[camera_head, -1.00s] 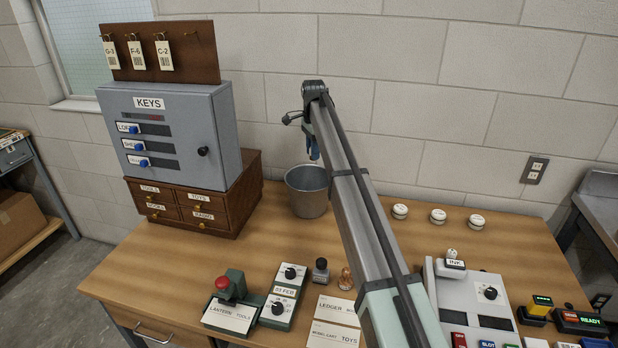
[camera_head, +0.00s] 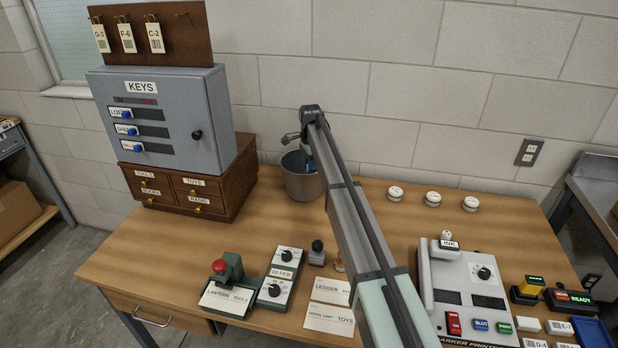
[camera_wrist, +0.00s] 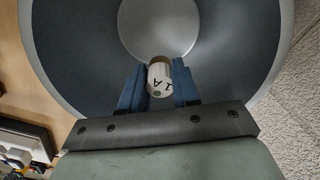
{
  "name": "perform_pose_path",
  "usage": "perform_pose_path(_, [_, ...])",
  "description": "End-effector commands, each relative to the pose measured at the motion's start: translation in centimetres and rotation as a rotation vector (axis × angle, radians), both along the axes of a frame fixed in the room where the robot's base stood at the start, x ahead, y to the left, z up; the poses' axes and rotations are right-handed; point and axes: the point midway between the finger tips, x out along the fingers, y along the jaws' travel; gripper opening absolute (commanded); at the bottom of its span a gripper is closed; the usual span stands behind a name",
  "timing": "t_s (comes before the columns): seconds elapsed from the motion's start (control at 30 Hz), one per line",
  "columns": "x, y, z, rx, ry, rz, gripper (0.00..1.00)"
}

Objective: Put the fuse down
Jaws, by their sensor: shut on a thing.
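The fuse (camera_wrist: 159,79), a small pale cylinder marked "1 A", sits between the blue fingers of my gripper (camera_wrist: 159,88) in the wrist view. The fingers are shut on it from both sides. Behind it, the wrist view looks down into a round grey metal bucket (camera_wrist: 85,60) with a lighter round bottom. In the head view the bucket (camera_head: 299,187) stands at the back of the desk by the wall. My gripper (camera_head: 308,158) is at its mouth there, partly hidden by my arm. The fuse cannot be made out in the head view.
A wooden drawer unit (camera_head: 188,207) with a grey key cabinet (camera_head: 160,160) stands left of the bucket. Three white round pieces (camera_head: 433,199) lie to its right. A marker printer (camera_head: 470,290) and stamps fill the front. The desk (camera_head: 235,235) is clear before the bucket.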

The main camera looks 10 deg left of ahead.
Motion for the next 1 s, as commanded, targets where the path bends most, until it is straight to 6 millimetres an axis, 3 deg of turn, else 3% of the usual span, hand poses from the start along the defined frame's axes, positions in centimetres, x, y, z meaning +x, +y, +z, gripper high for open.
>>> perform_pose_path(0.13, [0.0,0.0,-2.4,-0.001,0.001,0.000,0.01])
perform_pose_path(0.6, [0.0,0.0,-6.8,-0.001,0.001,0.000,0.01])
perform_pose_path(1.0, [0.0,0.0,-7.2,0.000,0.000,0.000,0.01])
